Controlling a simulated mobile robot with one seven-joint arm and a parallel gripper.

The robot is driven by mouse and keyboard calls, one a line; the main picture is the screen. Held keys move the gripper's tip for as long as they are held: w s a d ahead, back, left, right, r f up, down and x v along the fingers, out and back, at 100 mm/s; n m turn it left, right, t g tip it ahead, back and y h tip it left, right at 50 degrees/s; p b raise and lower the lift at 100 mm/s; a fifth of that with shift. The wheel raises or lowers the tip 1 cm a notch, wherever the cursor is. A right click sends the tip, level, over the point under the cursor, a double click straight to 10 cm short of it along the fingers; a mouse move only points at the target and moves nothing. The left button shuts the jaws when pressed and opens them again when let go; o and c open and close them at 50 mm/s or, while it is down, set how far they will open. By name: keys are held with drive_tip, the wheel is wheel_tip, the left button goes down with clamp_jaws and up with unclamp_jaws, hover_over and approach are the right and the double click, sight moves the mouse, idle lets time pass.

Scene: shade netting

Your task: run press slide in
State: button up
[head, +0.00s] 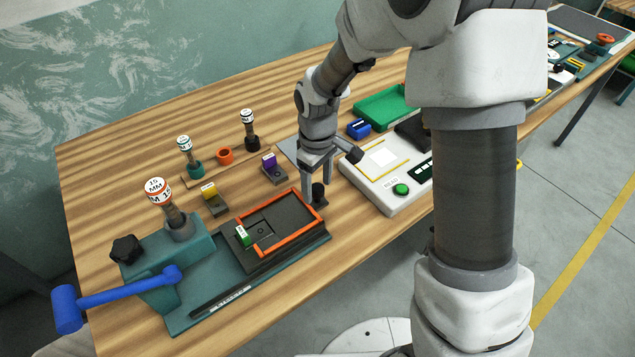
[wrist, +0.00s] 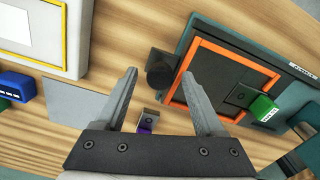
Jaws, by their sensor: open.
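The press is a teal body (head: 165,262) with a blue lever (head: 120,292) and a black knob on top. On its base, a dark slide (head: 290,210) with an orange frame extends to the right of the press body; the frame also shows in the wrist view (wrist: 185,95). A green-tabbed block (head: 242,235) sits at the slide's press-side end. A black upright knob (wrist: 161,68) stands at the slide's outer end.
Purple (head: 272,166) and yellow (head: 212,198) tabbed blocks, several stamp-like handled tools and an orange ring (head: 225,155) stand behind the press. A white device with a green button (head: 401,189), a blue block (head: 358,128) and a green tray (head: 385,108) lie to the right.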

drive_tip(key=shift+c, duration=0.3)
clamp_jaws()
idle(1.0)
